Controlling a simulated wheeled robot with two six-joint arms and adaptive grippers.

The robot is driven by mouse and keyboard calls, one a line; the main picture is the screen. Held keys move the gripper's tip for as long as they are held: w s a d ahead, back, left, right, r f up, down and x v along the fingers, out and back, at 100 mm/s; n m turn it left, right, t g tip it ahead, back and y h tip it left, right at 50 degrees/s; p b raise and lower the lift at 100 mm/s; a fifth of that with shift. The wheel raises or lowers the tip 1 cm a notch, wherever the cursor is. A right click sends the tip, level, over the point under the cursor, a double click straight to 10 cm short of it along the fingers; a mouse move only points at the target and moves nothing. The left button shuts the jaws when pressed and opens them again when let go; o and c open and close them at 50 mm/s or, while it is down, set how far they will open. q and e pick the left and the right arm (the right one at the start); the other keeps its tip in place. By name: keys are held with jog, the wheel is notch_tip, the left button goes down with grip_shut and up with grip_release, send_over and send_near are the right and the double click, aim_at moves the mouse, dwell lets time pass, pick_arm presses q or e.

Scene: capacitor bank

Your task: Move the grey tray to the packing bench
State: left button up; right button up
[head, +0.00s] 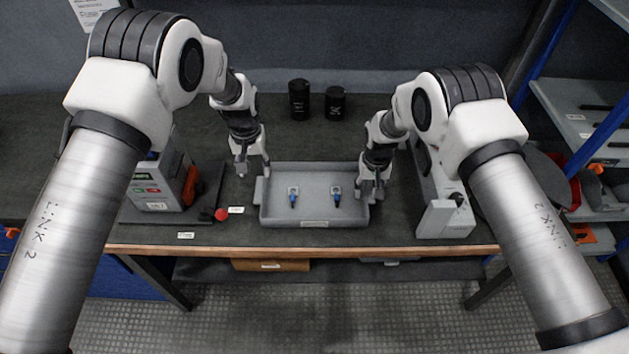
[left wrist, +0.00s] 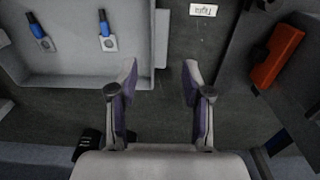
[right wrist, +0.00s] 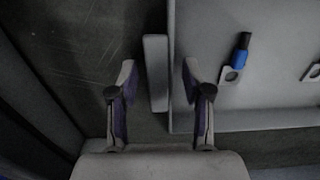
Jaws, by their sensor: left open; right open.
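The grey tray (head: 314,180) lies flat on the dark bench top, near its front edge. Two small blue parts with pale metal tabs, a left one (head: 293,197) and a right one (head: 336,197), lie in it. My left gripper (head: 252,172) is open and empty by the tray's left end. In the left wrist view the left handle (left wrist: 161,38) is ahead of the fingertips, apart from them. My right gripper (head: 371,190) is open at the tray's right end. In the right wrist view the right handle (right wrist: 156,72) shows between its open fingers; contact cannot be told.
A grey device with coloured buttons (head: 158,185) and a red knob (head: 221,214) stand left of the tray. A pale machine (head: 445,215) stands close on the right. Two black cylinders (head: 299,99) (head: 335,103) stand behind. Shelves (head: 580,110) are at far right.

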jog(key=shift+r, duration=0.2)
pick_arm(q)
notch_tip(320, 180, up, 3)
jog(key=shift+f, duration=0.1)
pick_arm(e)
notch_tip(320, 180, up, 12)
jog(key=shift+f, duration=0.2)
